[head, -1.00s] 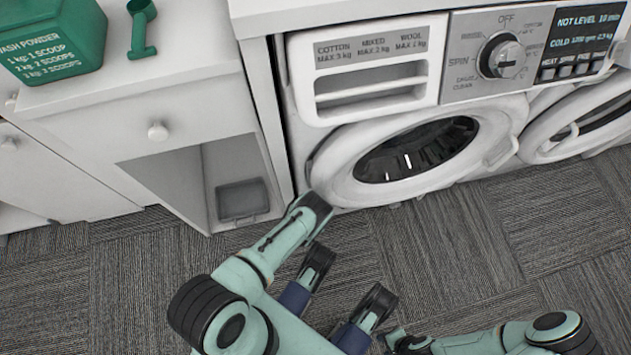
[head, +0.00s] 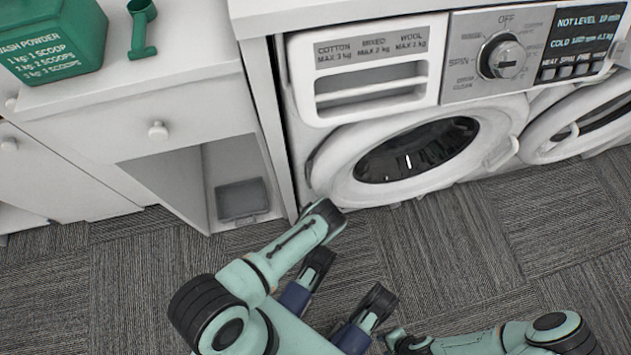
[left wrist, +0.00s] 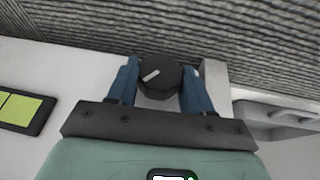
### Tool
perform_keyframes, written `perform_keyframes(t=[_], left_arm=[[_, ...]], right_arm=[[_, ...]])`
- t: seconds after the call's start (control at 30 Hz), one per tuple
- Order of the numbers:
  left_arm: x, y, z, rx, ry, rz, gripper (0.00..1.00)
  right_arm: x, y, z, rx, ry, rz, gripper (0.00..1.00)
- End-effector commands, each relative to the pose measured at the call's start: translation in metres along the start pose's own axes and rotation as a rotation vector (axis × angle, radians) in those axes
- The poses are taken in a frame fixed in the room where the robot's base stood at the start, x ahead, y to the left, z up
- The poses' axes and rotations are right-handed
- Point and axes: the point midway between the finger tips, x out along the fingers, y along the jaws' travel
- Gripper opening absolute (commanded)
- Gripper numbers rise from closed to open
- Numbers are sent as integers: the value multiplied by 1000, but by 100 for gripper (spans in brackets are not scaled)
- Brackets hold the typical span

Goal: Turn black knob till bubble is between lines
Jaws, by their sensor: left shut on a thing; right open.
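The black knob (left wrist: 158,76), with a pale pointer mark, sits between the blue fingers of my left gripper (left wrist: 158,88) in the left wrist view; the gripper is shut on it. A yellow-green level vial (left wrist: 18,108) in a dark frame is at that view's left edge, partly cut off; a dark line crosses it, and I cannot make out the bubble. In the head view the knob, vial and left fingers cannot be made out. My right gripper (head: 349,282) is open and empty above the carpet, its two dark-tipped fingers apart.
A washing machine (head: 330,170) with a round door and a "NOT LEVEL" display (head: 590,20) stands at the back. A white cabinet (head: 100,140) left of it carries a green powder box (head: 50,40) and a green scoop (head: 142,28). Carpet on the right is clear.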

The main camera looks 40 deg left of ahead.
Motion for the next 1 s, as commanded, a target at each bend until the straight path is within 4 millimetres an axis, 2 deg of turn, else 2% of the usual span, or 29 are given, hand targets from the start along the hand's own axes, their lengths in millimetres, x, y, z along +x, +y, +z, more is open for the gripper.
perform_keyframes(t=[0.5, 1.0], left_arm=[[0, 7, 1, 120, -16, -275, 20], [1, 8, 0, 149, -23, -372, 20]], right_arm=[[0, 0, 0, 0, 0, 0, 43], [0, 0, 0, 0, 0, 0, 43]])
